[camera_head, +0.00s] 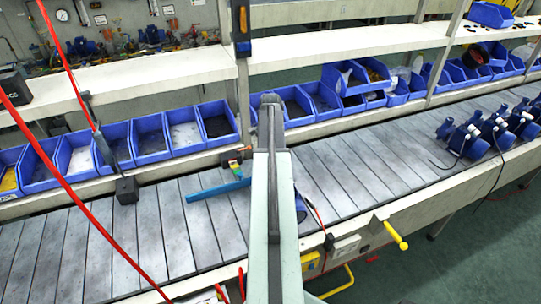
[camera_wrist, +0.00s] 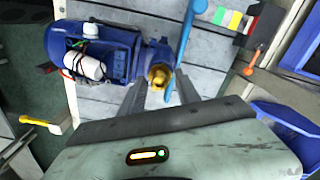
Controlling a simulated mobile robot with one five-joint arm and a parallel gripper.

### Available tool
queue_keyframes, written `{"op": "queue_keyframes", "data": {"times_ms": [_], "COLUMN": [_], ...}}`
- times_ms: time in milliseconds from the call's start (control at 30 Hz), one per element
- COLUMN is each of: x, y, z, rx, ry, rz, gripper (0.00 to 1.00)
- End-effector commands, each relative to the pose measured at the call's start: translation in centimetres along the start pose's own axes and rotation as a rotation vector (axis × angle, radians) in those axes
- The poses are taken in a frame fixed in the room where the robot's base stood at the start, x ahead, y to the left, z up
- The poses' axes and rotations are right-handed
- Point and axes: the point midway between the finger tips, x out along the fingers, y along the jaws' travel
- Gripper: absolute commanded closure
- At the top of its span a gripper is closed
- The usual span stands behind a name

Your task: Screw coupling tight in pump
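The pump (camera_wrist: 100,50) is a blue unit with an open side showing a white cylinder and wires. It lies on the conveyor in the wrist view. In the head view only a sliver of it (camera_head: 300,206) shows behind my arm. The brass coupling (camera_wrist: 158,77) sits at the pump's right end; I cannot tell how tightly it is seated. My gripper (camera_wrist: 160,82) has its two grey fingers apart, with the coupling between or just beyond their tips. Contact is not clear. In the head view my arm hides the gripper.
A long blue bar (camera_head: 218,190) lies beside the pump, close to the right finger in the wrist view (camera_wrist: 187,35). A block with coloured strips (camera_wrist: 235,18) and an orange-handled tool (camera_wrist: 256,58) are near it. Blue bins (camera_head: 184,136) line the back. Several pumps (camera_head: 470,138) stand at right.

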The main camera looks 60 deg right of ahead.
Motion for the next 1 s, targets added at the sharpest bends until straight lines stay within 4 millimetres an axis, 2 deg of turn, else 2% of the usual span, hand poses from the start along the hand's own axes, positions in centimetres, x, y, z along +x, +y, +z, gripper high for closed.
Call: {"op": "queue_keyframes", "data": {"times_ms": [133, 600, 633, 767, 1000], "x": [0.0, -0.12, -0.12, -0.12, -0.04], "y": [-0.01, -0.02, -0.02, -0.02, -0.02], "z": [0.0, 0.04, 0.04, 0.04, 0.04], "rx": [-0.147, -0.153, -0.153, -0.153, -0.153], "ry": [0.0, 0.0, 0.0, 0.0, 0.0], "rz": [0.0, 0.0, 0.0, 0.0, 0.0], "gripper": [0.61, 0.61, 0.64, 1.0, 1.0]}}
